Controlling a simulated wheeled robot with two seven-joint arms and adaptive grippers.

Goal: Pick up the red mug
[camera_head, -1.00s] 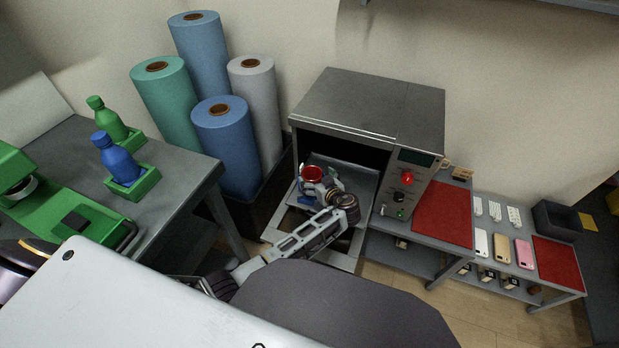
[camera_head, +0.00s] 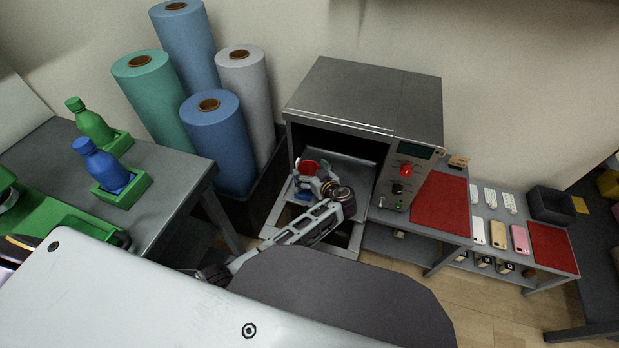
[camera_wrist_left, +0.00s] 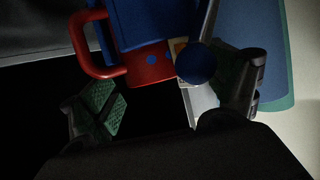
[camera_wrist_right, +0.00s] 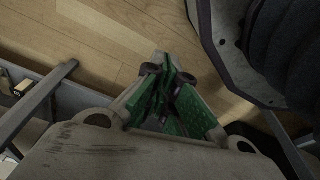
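The red mug (camera_head: 308,166) is inside the open-fronted grey machine, on its tray. My left gripper (camera_wrist_left: 168,95) is open in the left wrist view, with its green-padded fingers wide apart. There the mug (camera_wrist_left: 150,66) shows just beyond the fingertips, its handle to the left, with blue spots on its side. It is not clearly between the fingers. A blue part covers the mug's upper portion in that view. In the head view the left gripper hides part of the mug. My right gripper (camera_wrist_right: 168,85) appears shut and empty, its pads close together over the floor.
The machine (camera_head: 365,100) has a roof and side walls close around my left gripper. A control panel (camera_head: 407,178) with a red knob is on its right. Rolls (camera_head: 220,140) stand to the left. A blue bottle (camera_head: 100,160) is on the left table. A red mat (camera_head: 440,208) lies at right.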

